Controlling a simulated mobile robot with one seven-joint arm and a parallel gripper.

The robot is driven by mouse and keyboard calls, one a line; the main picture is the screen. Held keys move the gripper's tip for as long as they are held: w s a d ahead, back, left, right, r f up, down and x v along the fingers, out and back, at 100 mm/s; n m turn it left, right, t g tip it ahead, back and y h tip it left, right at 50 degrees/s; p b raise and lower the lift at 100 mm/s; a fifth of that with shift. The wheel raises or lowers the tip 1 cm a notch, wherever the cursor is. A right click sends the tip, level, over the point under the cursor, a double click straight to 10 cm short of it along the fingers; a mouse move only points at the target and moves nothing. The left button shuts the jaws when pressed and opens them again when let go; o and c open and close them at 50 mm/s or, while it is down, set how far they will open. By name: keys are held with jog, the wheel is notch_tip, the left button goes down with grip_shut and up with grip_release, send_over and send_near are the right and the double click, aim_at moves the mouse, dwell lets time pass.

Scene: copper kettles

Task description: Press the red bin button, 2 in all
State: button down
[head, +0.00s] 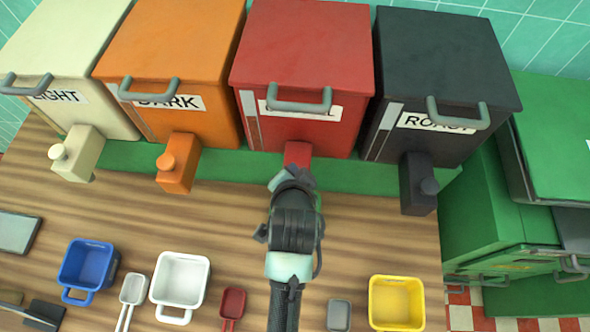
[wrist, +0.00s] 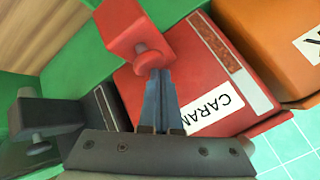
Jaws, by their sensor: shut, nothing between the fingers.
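The red bin (head: 300,45) stands in the row at the back, with a handle and a partly covered label on its front. Its red spout (head: 297,153) juts out below, and my arm hides the lower part in the head view. In the wrist view the spout (wrist: 122,25) carries a round red button (wrist: 147,57). My gripper (wrist: 159,73) is shut and empty, with its fingertips right at the button; I cannot tell if they touch or press it. In the head view my gripper (head: 290,180) is in front of the red spout.
A cream bin (head: 70,40), an orange bin (head: 170,40) and a dark bin (head: 440,60) flank the red one, each with its own spout. Blue (head: 88,262), white (head: 180,283) and yellow (head: 396,302) containers and scoops stand on the wooden counter (head: 370,240).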

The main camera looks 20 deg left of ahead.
jog(key=shift+s+f+b, duration=0.1)
jog(key=shift+f+b, duration=0.35)
jog(key=shift+f, duration=0.35)
dwell(0.4)
jog(key=shift+r, duration=0.1)
jog(key=shift+r+p, duration=1.25)
jog(key=shift+p, duration=0.1)
jog(key=shift+r, duration=0.1)
notch_tip(320, 180, up, 5)
jog(key=p, duration=0.5)
dwell(0.4)
